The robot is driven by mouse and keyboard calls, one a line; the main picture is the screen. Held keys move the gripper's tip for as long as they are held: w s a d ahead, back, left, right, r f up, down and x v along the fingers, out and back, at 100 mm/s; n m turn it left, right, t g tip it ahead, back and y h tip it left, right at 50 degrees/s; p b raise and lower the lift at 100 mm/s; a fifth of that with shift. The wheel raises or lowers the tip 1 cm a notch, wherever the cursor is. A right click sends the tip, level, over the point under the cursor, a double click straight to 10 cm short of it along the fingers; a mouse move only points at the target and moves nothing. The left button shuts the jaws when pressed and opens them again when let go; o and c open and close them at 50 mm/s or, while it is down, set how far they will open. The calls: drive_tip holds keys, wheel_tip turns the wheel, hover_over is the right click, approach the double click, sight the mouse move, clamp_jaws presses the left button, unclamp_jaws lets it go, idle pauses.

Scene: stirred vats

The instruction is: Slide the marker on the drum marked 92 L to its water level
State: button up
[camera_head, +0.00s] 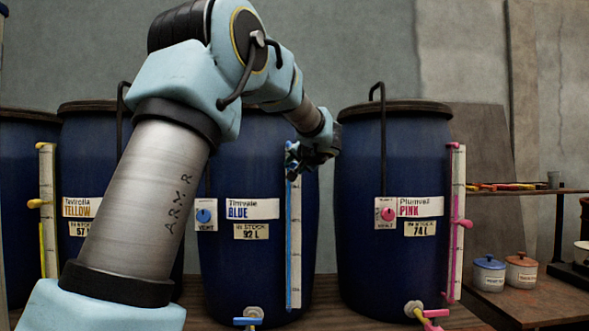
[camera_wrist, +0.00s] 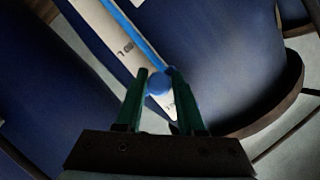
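The blue drum marked 92 L (camera_head: 250,200) stands in the middle of the head view. A pale gauge strip (camera_head: 296,250) with a long blue line runs down its right side. My gripper (camera_head: 306,160) is at the upper end of this strip, and it hides the marker in the head view. In the wrist view, the round blue marker knob (camera_wrist: 159,83) sits between the green fingertips of my gripper (camera_wrist: 160,82). The knob fills the gap, and the fingers look shut on it. The blue line on the strip (camera_wrist: 116,38) reaches close to the knob; the exact water level is unclear.
A yellow-labelled drum (camera_head: 88,150) stands left, partly behind my arm, and a pink-labelled drum (camera_head: 350,160) close on the right. A blue tap (camera_head: 247,318) sticks out low on the middle drum. Small canisters (camera_head: 489,274) stand on a bench at the right.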

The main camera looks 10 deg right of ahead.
drive_tip(key=o, duration=0.3)
drive_tip(key=shift+f, duration=0.1)
drive_tip(key=b+v, duration=0.3)
drive_tip(key=v, duration=0.7)
drive_tip(key=shift+s, duration=0.3)
drive_tip(key=s+a+f+n+g+p, duration=0.1)
drive_tip(key=s+a+f+g+p, duration=0.2)
drive_tip(key=a+f+g, duration=0.85)
drive_tip(key=s+a+f+n+p, duration=0.1)
drive_tip(key=s+a+f+n, duration=0.1)
drive_tip(key=s+a+f, duration=0.3)
drive_tip(key=s+a+f+n+g+h+p, duration=0.1)
drive_tip(key=s+a+f+n, duration=0.1)
drive_tip(key=s+a+f, duration=0.3)
drive_tip(key=s+a+f+n+p, duration=0.1)
drive_tip(key=s+a+f+n, duration=0.1)
drive_tip(key=s+a+f, duration=0.3)
drive_tip(key=shift+s+a+f+g+h, duration=0.15)
drive_tip(key=shift+s+f, duration=0.6)
drive_tip(key=shift+f, duration=0.5)
drive_tip(key=shift+s+a+f+g+h, duration=0.15)
drive_tip(key=shift+s+f, duration=0.6)
drive_tip(key=shift+f, duration=0.45)
drive_tip(key=shift+s+a+f+g+h, duration=0.1)
drive_tip(key=shift+s+f, duration=0.65)
drive_tip(key=shift+f, duration=0.5)
